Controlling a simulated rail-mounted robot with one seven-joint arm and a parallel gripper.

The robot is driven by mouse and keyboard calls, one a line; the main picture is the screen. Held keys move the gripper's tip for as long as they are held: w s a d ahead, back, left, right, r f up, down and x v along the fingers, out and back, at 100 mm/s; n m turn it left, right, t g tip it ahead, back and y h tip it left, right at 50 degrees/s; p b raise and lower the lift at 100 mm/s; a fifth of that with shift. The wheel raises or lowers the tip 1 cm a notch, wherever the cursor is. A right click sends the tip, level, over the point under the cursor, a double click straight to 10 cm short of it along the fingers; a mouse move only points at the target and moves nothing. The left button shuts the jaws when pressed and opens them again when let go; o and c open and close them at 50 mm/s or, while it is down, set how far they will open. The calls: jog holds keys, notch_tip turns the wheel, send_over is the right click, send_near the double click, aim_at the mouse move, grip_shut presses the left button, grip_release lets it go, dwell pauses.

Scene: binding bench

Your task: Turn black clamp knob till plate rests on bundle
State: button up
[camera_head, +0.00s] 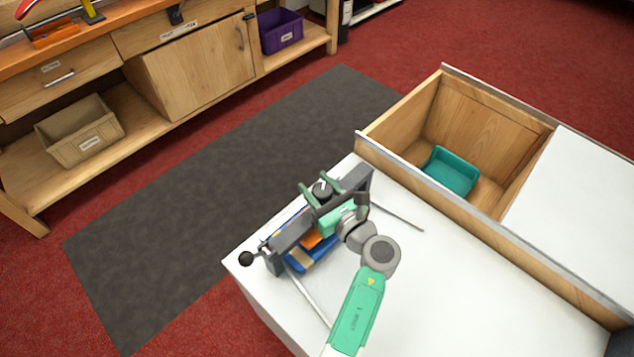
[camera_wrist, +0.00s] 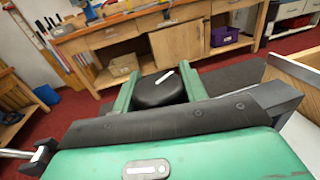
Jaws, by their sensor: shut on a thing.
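The black clamp knob (camera_head: 321,190) sits on top of a dark grey clamp frame (camera_head: 291,232) at the white bench's near left corner. In the wrist view the knob (camera_wrist: 160,93) is round and black, with a white pointer mark slanting up to the right. My gripper (camera_head: 320,191) is shut on it, one green finger on each side; the fingers (camera_wrist: 160,90) also show in the wrist view. Orange and blue layers (camera_head: 313,240) show beneath the frame. The frame and my gripper mostly hide the plate and bundle, so I cannot tell whether they touch.
A black ball-ended handle (camera_head: 246,258) sticks out on the left. Thin metal rods (camera_head: 307,297) lie on the white top (camera_head: 440,290). An open wooden bin holds a teal tray (camera_head: 452,171) at right. A wooden workbench (camera_head: 195,75) stands across the dark mat.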

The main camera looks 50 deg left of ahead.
jog(key=m+t+p, duration=0.1)
jog(key=m+t+h+p, duration=0.1)
jog(key=t, duration=0.1)
jog(key=m+t+p, duration=0.1)
jog(key=t, duration=0.1)
jog(key=shift+w+r+m+h, duration=0.2)
jog(key=shift+r+m+h, duration=0.1)
jog(key=shift+h, duration=0.1)
jog(key=m+t+h, duration=0.1)
jog(key=t, duration=0.1)
jog(key=m+t+h+p, duration=0.1)
jog(key=shift+w+d+m+t, duration=0.2)
jog(key=shift+m+t, duration=0.1)
jog(key=shift+t, duration=0.1)
jog(key=m+t+h, duration=0.2)
jog(key=m+t+h+p, duration=0.1)
jog(key=h, duration=0.1)
jog(key=shift+w+d+m+t+h, duration=0.15)
jog(key=shift+d+m+t+h, duration=0.05)
jog(key=shift+m+t+h, duration=0.2)
jog(key=shift+w+d+m+t+h, duration=0.15)
jog(key=shift+m+t+h, duration=0.55)
jog(key=shift+m+h, duration=0.5)
jog(key=shift+d+h, duration=0.1)
jog(key=shift+h, duration=0.5)
jog(key=o, duration=1)
jog(key=shift+w, duration=0.1)
jog(key=shift+f, duration=0.15)
